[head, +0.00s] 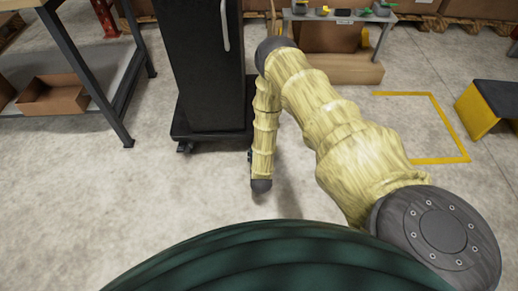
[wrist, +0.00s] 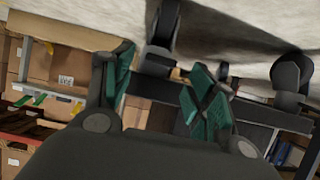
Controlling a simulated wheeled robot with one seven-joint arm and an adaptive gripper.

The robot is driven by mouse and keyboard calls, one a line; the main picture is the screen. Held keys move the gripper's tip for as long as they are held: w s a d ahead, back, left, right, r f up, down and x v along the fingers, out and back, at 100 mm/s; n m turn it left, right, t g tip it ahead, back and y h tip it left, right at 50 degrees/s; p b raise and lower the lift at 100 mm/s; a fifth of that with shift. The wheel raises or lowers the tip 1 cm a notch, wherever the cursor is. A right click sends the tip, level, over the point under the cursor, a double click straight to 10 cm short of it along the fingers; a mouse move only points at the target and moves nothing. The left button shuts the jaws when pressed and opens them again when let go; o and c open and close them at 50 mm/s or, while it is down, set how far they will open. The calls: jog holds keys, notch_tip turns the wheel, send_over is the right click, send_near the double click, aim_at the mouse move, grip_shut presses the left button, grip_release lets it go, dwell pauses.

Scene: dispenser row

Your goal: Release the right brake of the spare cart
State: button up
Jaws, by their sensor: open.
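A dark wheeled cart (head: 210,122) carries a tall black cabinet (head: 205,65) in the head view. A left caster (head: 185,148) shows at its front edge; my forearm covers most of the front right corner. In the wrist view, which is upside down, my gripper (wrist: 162,66) is open, with green-padded fingers spread. A near caster (wrist: 162,30) lies just beyond the fingers, and another caster (wrist: 292,75) is at the right. A small tan part (wrist: 179,75) shows between the fingers; I cannot tell whether it is the brake.
A metal workbench (head: 90,65) with an open cardboard box (head: 52,96) stands at the left. A grey table (head: 340,16) with small items is at the back. A yellow-and-black step (head: 487,105) and yellow floor marking (head: 437,160) are at the right. The front-left floor is clear.

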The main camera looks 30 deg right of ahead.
jog(key=v, duration=0.6)
jog(key=shift+s, duration=0.25)
jog(key=shift+r, duration=0.1)
